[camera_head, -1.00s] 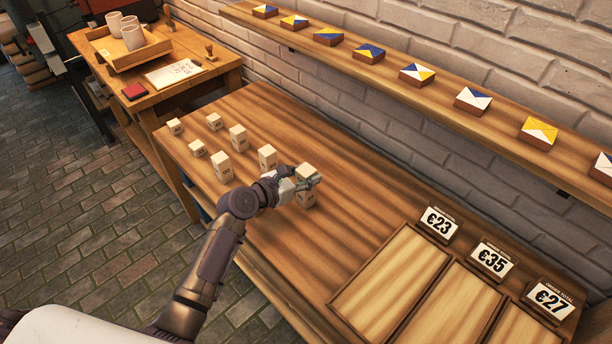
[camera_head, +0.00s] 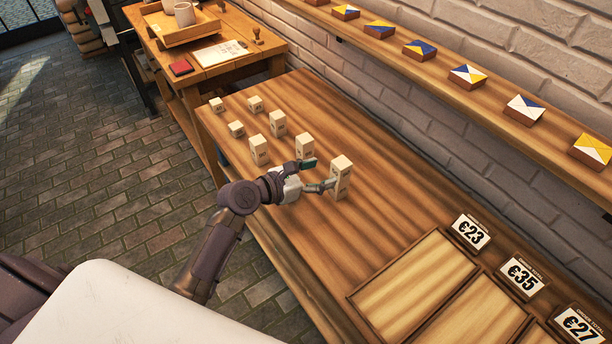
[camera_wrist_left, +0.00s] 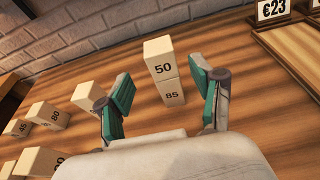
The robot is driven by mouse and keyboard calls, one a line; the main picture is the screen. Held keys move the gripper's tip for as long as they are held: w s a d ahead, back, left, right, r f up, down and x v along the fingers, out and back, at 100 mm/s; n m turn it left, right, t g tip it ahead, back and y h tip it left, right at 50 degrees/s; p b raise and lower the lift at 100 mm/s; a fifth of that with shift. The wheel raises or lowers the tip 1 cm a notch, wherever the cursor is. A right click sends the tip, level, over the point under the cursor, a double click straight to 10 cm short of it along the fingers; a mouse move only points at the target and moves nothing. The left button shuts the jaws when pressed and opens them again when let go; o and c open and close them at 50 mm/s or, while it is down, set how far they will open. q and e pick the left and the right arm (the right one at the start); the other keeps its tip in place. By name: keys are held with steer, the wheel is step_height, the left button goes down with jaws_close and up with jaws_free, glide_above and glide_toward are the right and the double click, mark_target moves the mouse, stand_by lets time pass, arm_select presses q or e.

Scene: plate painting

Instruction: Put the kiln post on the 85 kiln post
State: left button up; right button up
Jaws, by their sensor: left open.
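A pale kiln post marked 50 (camera_wrist_left: 161,68) stands upright on top of the kiln post marked 85 (camera_wrist_left: 171,93), their faces roughly lined up. In the head view the stack shows as an upper post (camera_head: 342,166) on a lower post (camera_head: 340,189), partly behind a finger. My left gripper (camera_head: 319,174) is open and empty, just left of the stack. In the left wrist view its green-padded fingers (camera_wrist_left: 165,97) are spread, with the stack beyond and between them, apparently apart from it. My right gripper is not in view.
Several other posts stand left of the stack, among them one marked 80 (camera_wrist_left: 90,96) and one marked 60 (camera_wrist_left: 38,163). Framed panels with price signs (camera_head: 471,232) lie to the right. A shelf of painted tiles (camera_head: 468,77) runs along the wall.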

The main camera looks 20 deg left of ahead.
arm_select(q)
steer(key=shift+v, duration=2.25)
steer(key=shift+d, duration=0.15)
